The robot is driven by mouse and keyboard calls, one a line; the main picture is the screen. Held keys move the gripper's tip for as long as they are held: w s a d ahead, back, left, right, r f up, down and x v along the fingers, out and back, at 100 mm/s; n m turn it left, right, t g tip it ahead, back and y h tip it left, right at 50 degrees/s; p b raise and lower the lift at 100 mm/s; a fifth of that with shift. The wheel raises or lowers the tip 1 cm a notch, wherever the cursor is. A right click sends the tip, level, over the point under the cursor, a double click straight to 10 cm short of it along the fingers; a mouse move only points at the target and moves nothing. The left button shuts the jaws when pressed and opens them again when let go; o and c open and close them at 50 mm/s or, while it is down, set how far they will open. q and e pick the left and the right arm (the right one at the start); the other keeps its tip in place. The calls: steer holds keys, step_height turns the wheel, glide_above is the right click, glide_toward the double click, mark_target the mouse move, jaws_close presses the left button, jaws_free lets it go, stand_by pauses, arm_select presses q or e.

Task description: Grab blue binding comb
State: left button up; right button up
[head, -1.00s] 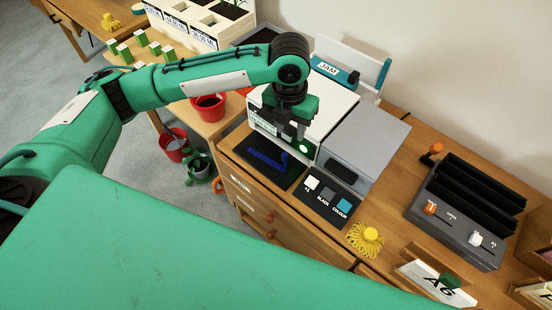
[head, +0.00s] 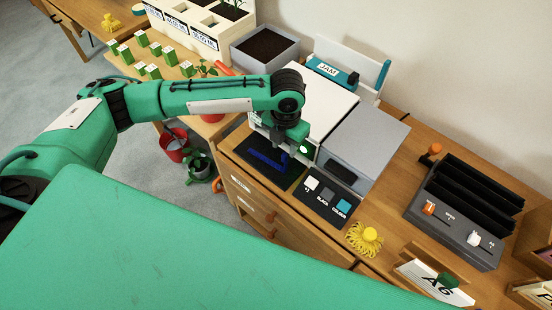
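The blue binding comb (head: 264,160) lies on the dark tray (head: 240,149) at the front of a white and grey machine (head: 318,108). My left gripper (head: 284,154) points down from above at the comb's right end. Its fingertips are small and dark here. I cannot tell whether they are open or shut, or whether they touch the comb. My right gripper is not in view.
A yellow stringy item (head: 366,238) and a grey slotted unit (head: 465,212) stand further right.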

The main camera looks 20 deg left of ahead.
mark_target(285, 154)
arm_select(q)
step_height(285, 154, down, 4)
steer(key=shift+s+d+r, duration=0.1)
steer(key=shift+d, duration=0.05)
steer(key=shift+c, duration=0.5)
jaws_close()
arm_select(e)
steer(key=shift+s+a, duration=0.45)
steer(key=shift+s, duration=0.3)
